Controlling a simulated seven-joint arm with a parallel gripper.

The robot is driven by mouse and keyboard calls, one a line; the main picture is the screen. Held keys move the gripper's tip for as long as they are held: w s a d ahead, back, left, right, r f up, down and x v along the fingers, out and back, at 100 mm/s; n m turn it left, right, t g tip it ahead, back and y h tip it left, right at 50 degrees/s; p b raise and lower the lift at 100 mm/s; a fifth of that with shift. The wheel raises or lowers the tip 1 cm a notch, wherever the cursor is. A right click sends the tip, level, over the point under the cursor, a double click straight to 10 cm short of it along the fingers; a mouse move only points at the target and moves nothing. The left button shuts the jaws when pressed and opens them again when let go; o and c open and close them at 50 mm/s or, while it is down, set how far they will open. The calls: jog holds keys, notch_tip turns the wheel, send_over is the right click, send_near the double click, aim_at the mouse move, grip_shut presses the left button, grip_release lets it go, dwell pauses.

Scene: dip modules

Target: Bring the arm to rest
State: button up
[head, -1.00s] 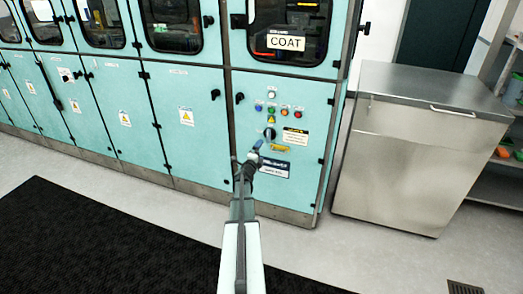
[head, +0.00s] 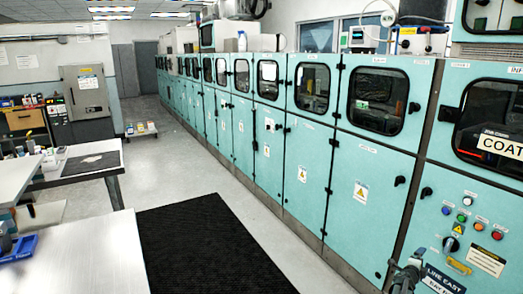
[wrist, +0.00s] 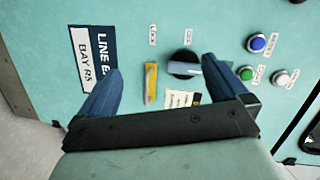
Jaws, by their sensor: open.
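My gripper (head: 407,272) is at the lower right of the head view, in front of the teal cabinet's control panel. In the wrist view my gripper (wrist: 163,70) has its two blue fingers spread apart, with nothing held between them. The gap between fingertips and panel is hard to judge. Most of my arm is outside the head view.
A long row of teal cabinets (head: 300,170) runs to the back. A black mat (head: 205,245) lies on open floor. A white table (head: 85,260) stands at the lower left.

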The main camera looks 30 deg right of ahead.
jog(key=w+a+f+n+t+y, duration=0.3)
jog(key=w+a+f+n+y, duration=0.25)
jog(key=a+n, duration=0.25)
jog(key=s+a+f+n+g+y, duration=0.25)
jog(key=a+f+n+y, duration=0.3)
jog(key=a, duration=0.75)
jog(key=s+a+f+n+g+y, duration=0.1)
jog(key=s+a+f+n+y, duration=0.25)
jog(key=a+f, duration=0.65)
jog(key=s+a+f+n+g, duration=0.2)
jog(key=s+a+n+g, duration=0.1)
jog(key=a, duration=1.5)
jog(key=s+a+f+n+g+y, duration=0.1)
jog(key=s+a+n, duration=0.5)
jog(key=a, duration=1.2)
jog(key=s+a+f+n+g, duration=0.3)
jog(key=s+a+n+g, duration=0.1)
jog(key=a, duration=1.4)
jog(key=shift+s+a+n+g, duration=0.2)
jog(key=shift+a+n+g, duration=0.1)
jog(key=shift+n+g, duration=0.45)
